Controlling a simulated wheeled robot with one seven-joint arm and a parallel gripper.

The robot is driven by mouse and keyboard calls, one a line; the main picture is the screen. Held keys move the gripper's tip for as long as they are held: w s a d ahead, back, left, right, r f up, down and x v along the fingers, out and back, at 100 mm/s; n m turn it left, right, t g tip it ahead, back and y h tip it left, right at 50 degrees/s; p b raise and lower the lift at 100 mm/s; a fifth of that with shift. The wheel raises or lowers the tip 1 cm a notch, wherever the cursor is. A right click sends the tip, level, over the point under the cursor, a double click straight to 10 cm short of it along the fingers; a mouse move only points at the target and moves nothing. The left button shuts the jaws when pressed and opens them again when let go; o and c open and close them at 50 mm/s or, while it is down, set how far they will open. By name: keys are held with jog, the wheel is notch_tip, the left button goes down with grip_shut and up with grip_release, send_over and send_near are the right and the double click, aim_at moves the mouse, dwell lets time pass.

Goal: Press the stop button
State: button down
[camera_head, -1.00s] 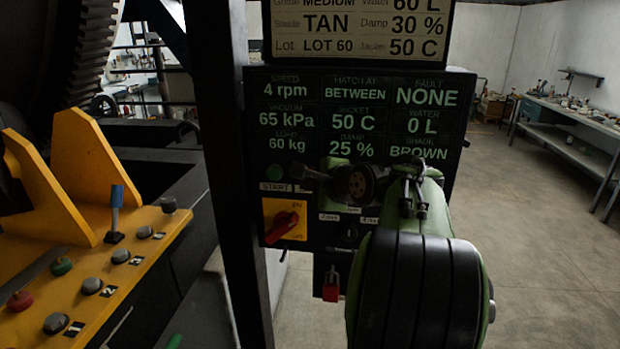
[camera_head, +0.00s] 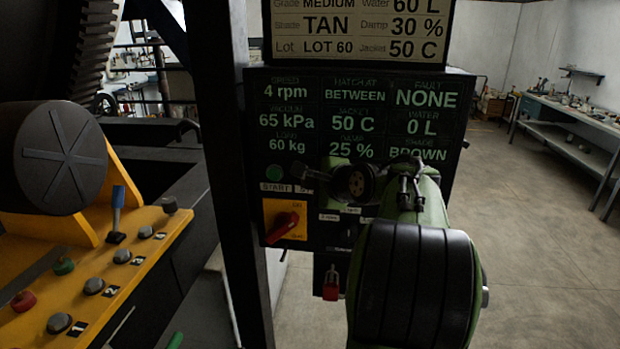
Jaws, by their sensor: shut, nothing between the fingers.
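The dark control panel (camera_head: 385,165) stands ahead, with a green button (camera_head: 273,172) above a START label (camera_head: 272,187). Just right of it a second label (camera_head: 303,189) is partly covered, with only its first letters showing. The button above that label is hidden behind my gripper (camera_head: 302,172). My gripper is shut and empty, its dark tip close in front of the panel; I cannot tell whether it touches. My green arm with black ribbed bands covers the panel's lower right. A red button (camera_head: 23,301) and a green button (camera_head: 64,266) sit on the yellow console (camera_head: 150,225) at left.
A red rotary switch (camera_head: 284,223) on a yellow plate and a red padlock (camera_head: 331,284) are below the labels. A black post (camera_head: 232,170) stands left of the panel. A black spoked drum (camera_head: 60,158) is above the console. Open floor (camera_head: 550,240) lies right, before a workbench (camera_head: 570,125).

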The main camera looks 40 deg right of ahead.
jog(key=shift+w+d+p, duration=0.25)
jog(key=shift+d+p, duration=0.05)
jog(key=shift+p, duration=0.05)
dwell(0.3)
jog(key=shift+s+a, duration=0.1)
jog(key=shift+s+a+b, duration=0.35)
jog(key=shift+s+a, duration=0.1)
jog(key=shift+a, duration=0.15)
jog(key=shift+s+a+b, duration=0.4)
jog(key=shift+s+a, duration=0.4)
jog(key=shift+a, duration=0.2)
jog(key=shift+s+a+b, duration=0.35)
jog(key=shift+s+a, duration=0.4)
jog(key=shift+a, duration=0.2)
